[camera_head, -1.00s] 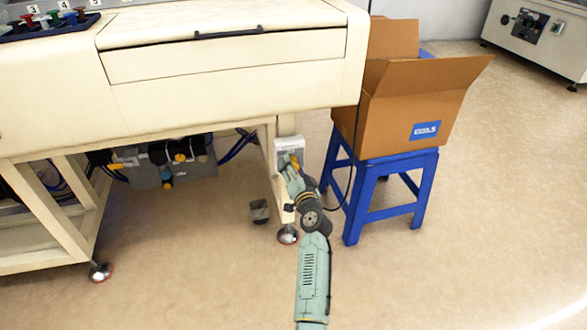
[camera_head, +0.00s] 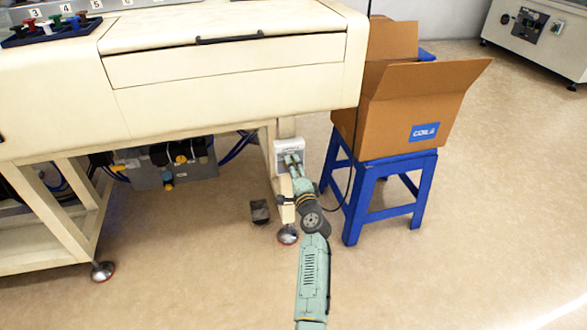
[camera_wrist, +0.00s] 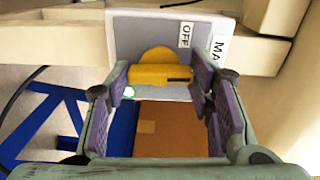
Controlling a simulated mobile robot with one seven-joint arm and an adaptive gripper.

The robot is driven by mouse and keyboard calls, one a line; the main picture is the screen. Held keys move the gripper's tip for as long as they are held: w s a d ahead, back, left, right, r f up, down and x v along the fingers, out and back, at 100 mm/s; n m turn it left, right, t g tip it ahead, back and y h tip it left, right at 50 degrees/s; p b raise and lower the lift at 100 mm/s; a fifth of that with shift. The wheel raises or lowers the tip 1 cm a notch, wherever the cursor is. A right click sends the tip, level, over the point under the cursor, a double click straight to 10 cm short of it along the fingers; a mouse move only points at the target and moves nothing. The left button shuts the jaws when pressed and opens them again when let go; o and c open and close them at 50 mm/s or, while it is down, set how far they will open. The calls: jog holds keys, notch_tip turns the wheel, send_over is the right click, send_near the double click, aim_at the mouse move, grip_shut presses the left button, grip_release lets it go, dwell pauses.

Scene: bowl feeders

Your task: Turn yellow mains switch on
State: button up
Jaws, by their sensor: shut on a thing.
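The yellow mains switch (camera_wrist: 160,69) is a round knob with a bar-shaped grip on a grey plate. In the wrist view a dark line on its grip points right, toward the label side. An "OFF" label (camera_wrist: 186,35) is beside it, and a larger label (camera_wrist: 213,48) is partly cut off. My gripper (camera_wrist: 163,78) has a finger on each side of the grip and is shut on it. In the head view my gripper (camera_head: 292,160) is at the light switch box (camera_head: 289,145) on the machine's leg and hides the yellow knob.
A blue stool (camera_head: 390,168) with an open cardboard box (camera_head: 410,110) stands close to the right of my arm. The cream machine (camera_head: 220,95) overhangs the switch. Floor in front is clear.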

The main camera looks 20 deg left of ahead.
jog(key=shift+r+m, duration=0.1)
jog(key=shift+m, duration=0.3)
jog(key=o, duration=1.2)
jog(key=shift+c, duration=0.2)
